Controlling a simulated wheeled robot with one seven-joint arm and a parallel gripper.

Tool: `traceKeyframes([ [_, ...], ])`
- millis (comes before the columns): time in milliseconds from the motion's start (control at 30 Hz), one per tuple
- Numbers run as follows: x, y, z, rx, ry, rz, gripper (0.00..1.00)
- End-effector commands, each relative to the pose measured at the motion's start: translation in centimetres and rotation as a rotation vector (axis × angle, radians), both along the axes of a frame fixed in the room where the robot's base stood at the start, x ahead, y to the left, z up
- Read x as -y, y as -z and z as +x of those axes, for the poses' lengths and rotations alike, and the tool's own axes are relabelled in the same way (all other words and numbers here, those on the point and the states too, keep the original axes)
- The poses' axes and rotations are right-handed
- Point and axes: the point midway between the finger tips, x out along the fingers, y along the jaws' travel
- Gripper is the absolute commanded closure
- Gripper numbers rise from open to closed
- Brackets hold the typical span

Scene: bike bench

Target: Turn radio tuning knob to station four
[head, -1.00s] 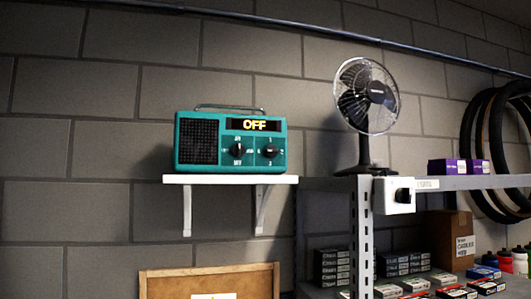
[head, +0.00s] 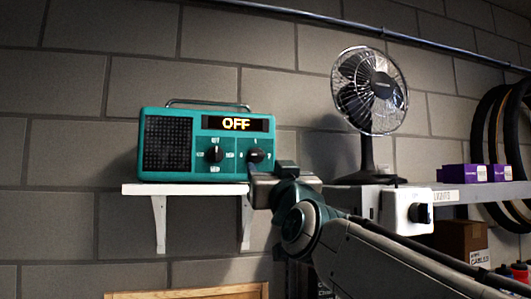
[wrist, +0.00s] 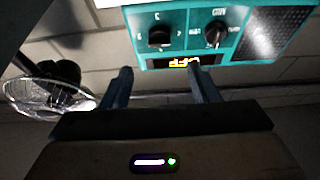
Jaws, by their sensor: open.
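A teal radio (head: 205,118) stands on a white wall shelf (head: 190,188), and its display (head: 236,123) reads OFF. It has two black knobs, a left knob (head: 215,154) and a right knob (head: 256,155) with marks around it. In the wrist view the radio appears upside down; the numbered knob (wrist: 160,37) is at left and the other knob (wrist: 215,35) at right. My gripper (head: 268,178) is just below and right of the right knob. In the wrist view my gripper (wrist: 160,75) is open and empty, its fingers apart on the display side of the numbered knob.
A desk fan (head: 370,95) stands right of the radio on a metal rack. A white box with a black knob (head: 408,210) is fixed at the rack's front, near my arm. Purple boxes (head: 463,173) and tyres are further right. Wall left of the radio is clear.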

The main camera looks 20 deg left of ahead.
Motion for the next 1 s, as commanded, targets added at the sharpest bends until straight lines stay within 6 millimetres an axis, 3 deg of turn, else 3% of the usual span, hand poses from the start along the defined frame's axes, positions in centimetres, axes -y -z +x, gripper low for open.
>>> traceKeyframes([
  [300,-2.9,-2.5,4.7,-0.001,0.001,-0.003,0.45],
  [500,-4.1,-3.4,6.7,-0.001,0.001,-0.003,0.45],
  [967,-4.7,-3.6,7.6,-0.001,0.0,-0.002,0.45],
  [1000,-4.7,-3.6,7.6,-0.001,0.0,-0.002,0.51],
])
